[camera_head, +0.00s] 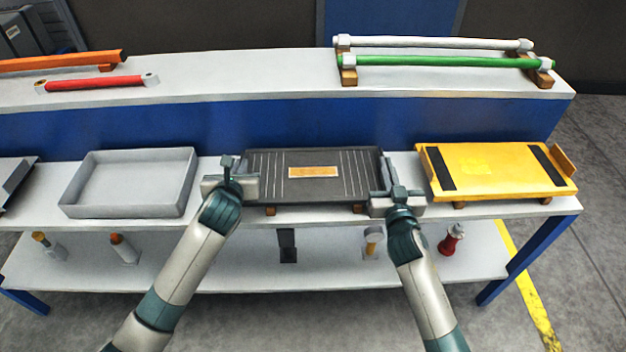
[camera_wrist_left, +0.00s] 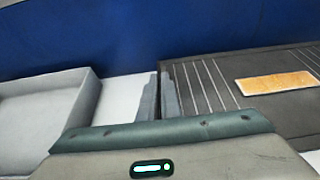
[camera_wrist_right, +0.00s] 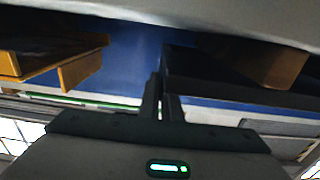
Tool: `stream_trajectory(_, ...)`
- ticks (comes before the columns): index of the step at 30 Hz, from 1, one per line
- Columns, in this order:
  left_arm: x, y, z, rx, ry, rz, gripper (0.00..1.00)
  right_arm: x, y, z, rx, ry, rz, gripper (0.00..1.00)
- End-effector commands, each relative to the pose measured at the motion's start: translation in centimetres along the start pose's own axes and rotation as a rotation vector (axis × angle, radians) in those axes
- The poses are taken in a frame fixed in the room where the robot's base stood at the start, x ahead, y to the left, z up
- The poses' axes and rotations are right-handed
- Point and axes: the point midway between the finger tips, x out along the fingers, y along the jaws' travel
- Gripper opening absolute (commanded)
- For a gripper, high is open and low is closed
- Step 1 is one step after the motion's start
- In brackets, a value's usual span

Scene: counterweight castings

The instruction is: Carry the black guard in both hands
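The black guard (camera_head: 340,185), a flat dark plate with pale stripes and an orange label, lies level at the middle of the bench top. Wooden blocks show under its front edge. My left gripper (camera_head: 229,172) is at its left end; in the left wrist view the two fingers (camera_wrist_left: 159,97) stand close together with the guard's left edge between them. My right gripper (camera_head: 391,182) is at its right end; in the right wrist view its fingers (camera_wrist_right: 161,100) close around the guard's dark edge (camera_wrist_right: 200,82). Contact between finger and edge is small and partly hidden.
A grey open tray (camera_head: 72,203) stands left of the guard, and a yellow panel (camera_head: 490,172) on blocks stands right. A raised back shelf (camera_head: 240,72) carries red, orange, green and white bars. A lower shelf (camera_head: 215,270) holds several small items.

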Motion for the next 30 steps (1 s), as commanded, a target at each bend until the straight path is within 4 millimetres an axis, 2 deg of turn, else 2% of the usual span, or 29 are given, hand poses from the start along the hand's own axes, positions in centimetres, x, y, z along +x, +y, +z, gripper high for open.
stream_trajectory(1,0.1,0.0,-0.2,0.0,-0.003,0.0,0.0,0.0,0.0,0.2,0.0,0.004,0.0,0.0)
stream_trajectory(3,0.1,0.0,-0.1,0.0,0.0,0.001,0.18,0.0,0.0,0.1,0.0,0.0,0.0,0.18)
stream_trajectory(4,0.1,0.0,-0.1,0.0,0.0,0.001,0.23,0.0,0.0,0.1,0.0,0.0,0.0,0.23)
stream_trajectory(14,0.0,0.0,-0.1,0.0,0.0,0.0,0.23,0.0,0.0,0.2,0.0,0.0,0.0,0.23)
stream_trajectory(19,-0.7,0.0,-0.1,0.002,-0.001,0.0,0.23,0.0,0.0,0.2,0.0,0.0,0.0,0.23)
stream_trajectory(23,-2.1,0.0,-0.1,0.002,-0.002,-0.001,0.23,0.0,0.0,0.2,0.0,0.0,0.0,0.23)
stream_trajectory(30,-6.0,0.0,-0.1,0.002,-0.002,-0.001,0.23,0.0,0.0,0.2,0.0,0.0,0.0,0.23)
